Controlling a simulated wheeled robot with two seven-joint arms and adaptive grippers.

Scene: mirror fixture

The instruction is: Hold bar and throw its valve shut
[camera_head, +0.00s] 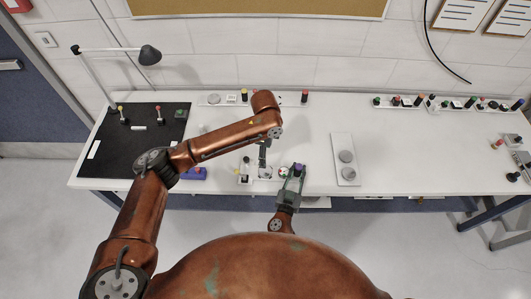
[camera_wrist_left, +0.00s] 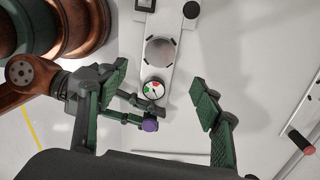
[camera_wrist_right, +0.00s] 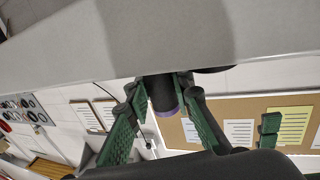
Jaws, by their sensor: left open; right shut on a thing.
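A dark cylindrical bar with a purple band (camera_wrist_right: 163,95) sits between the fingers of my right gripper (camera_wrist_right: 165,112), which is shut on it. Its purple end also shows in the left wrist view (camera_wrist_left: 150,125), and my right gripper (camera_head: 292,180) shows in the head view. A white fixture plate (camera_wrist_left: 168,22) carries a round grey disc (camera_wrist_left: 160,50) and a dial with red and green marks (camera_wrist_left: 153,88). The bar's end is just below the dial in that view. My left gripper (camera_wrist_left: 157,95) is open and empty, its fingers either side of the dial. I cannot make out which part is the valve.
On the white table (camera_head: 395,150), a plate with two round discs (camera_head: 346,160) lies to the right. A black mat (camera_head: 135,140) with a lamp (camera_head: 150,54) is at the left. Several small capped items stand along the back. The table's right-middle is clear.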

